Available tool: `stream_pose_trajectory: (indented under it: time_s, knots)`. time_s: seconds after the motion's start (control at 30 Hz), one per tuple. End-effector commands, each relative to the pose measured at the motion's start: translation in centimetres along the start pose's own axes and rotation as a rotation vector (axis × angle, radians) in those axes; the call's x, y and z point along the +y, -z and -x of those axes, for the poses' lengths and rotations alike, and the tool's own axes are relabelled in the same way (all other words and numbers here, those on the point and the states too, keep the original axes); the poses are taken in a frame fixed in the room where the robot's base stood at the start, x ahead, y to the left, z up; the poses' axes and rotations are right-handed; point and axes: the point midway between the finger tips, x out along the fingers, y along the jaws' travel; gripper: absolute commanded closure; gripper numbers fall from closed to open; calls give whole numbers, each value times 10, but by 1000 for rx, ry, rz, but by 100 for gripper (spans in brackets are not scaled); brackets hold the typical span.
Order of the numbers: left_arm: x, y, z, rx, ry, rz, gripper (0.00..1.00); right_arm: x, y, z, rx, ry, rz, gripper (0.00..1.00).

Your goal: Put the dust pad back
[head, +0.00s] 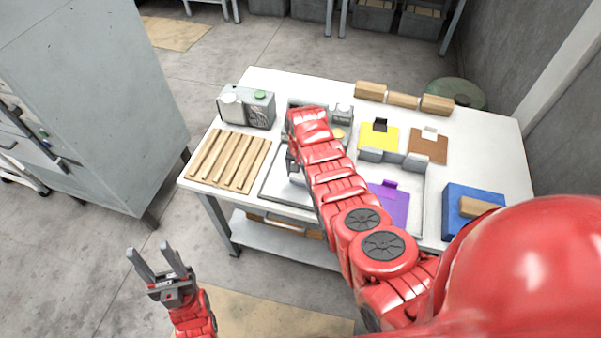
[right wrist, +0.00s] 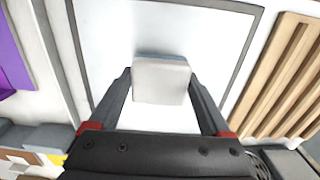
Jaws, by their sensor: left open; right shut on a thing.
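My right gripper (right wrist: 160,78) is shut on a pale grey block with a blue-grey edge (right wrist: 161,82), which I take to be the dust pad. It is over a white panel with a dark border (right wrist: 225,25). In the head view my right gripper (head: 291,163) is mostly hidden by my own arm, and so is much of the panel. I cannot tell whether the pad touches the panel. My left gripper (head: 157,262) is open and empty, low in front of the table and apart from it.
Several wooden blocks (head: 402,99) line the back.

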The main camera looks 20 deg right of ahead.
Motion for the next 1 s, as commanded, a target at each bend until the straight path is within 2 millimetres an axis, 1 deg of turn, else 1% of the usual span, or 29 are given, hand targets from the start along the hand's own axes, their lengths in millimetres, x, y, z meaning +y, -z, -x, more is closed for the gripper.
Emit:
stream_pose_trajectory:
  time_s: [0.2, 0.5, 0.63, 0.67, 0.7, 0.73, 1.0]
  knots:
    - [0, 0, -1, 0, 0, 0, 50, -1, 0, -9, 2, 1, 2, 63]
    - [0, 0, 0, 0, 0, 0, 50, -1, 0, -11, 3, 1, 1, 63]
    - [0, -1, 4, 0, 0, 0, 50, 0, 0, -16, 3, 1, 1, 63]
    - [0, 0, 3, 0, 0, 0, 50, 0, 0, -14, 3, 1, 1, 13]
    - [0, 0, 2, 0, 0, 0, 50, 0, 0, -13, 3, 1, 1, 6]
    - [0, 0, 2, 0, 0, 0, 50, 0, 0, -13, 3, 1, 1, 0]
    - [0, 0, 0, 0, 0, 0, 50, 0, 0, -11, 2, 1, 1, 0]
